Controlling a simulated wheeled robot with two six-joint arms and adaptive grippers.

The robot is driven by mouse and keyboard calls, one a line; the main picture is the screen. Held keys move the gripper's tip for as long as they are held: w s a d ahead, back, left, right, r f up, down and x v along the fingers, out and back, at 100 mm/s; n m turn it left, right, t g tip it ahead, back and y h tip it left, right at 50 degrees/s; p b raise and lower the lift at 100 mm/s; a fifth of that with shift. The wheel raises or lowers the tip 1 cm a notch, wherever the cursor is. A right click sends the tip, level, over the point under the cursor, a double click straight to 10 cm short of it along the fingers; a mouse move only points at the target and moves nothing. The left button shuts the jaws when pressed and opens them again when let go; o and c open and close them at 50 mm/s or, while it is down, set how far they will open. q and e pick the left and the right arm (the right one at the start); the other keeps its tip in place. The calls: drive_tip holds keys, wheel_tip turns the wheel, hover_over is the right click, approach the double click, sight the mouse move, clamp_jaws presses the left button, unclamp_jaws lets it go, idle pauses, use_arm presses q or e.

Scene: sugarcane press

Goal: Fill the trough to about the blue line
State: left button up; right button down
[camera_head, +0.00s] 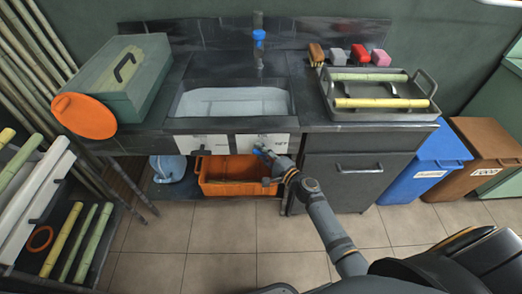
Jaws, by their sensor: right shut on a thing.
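The trough (177,104) is a sunken basin in the dark counter. A pale, light-grey surface that looks like water lies in it, below the rim. I cannot make out a blue line. A tap with a blue part (259,37) stands behind the trough. Two white labelled panels are on the counter front, and a dark knob (200,150) is on the left panel (182,143). My right gripper (264,155) is at the right panel (276,139), shut on a small blue knob, which it mostly hides. My left gripper is not in view.
An orange crate (232,188) and a blue-white jug (170,167) are under the counter. A green box (115,80) and orange disc (84,117) stand left. A tray with cane pieces (380,115) sits right, near several brushes or sponges. Bins stand far right.

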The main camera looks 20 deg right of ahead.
drive_tip(key=c, duration=1.5)
unclamp_jaws()
drive_tip(key=v, duration=1.2)
drive_tip(key=shift+f, duration=0.15)
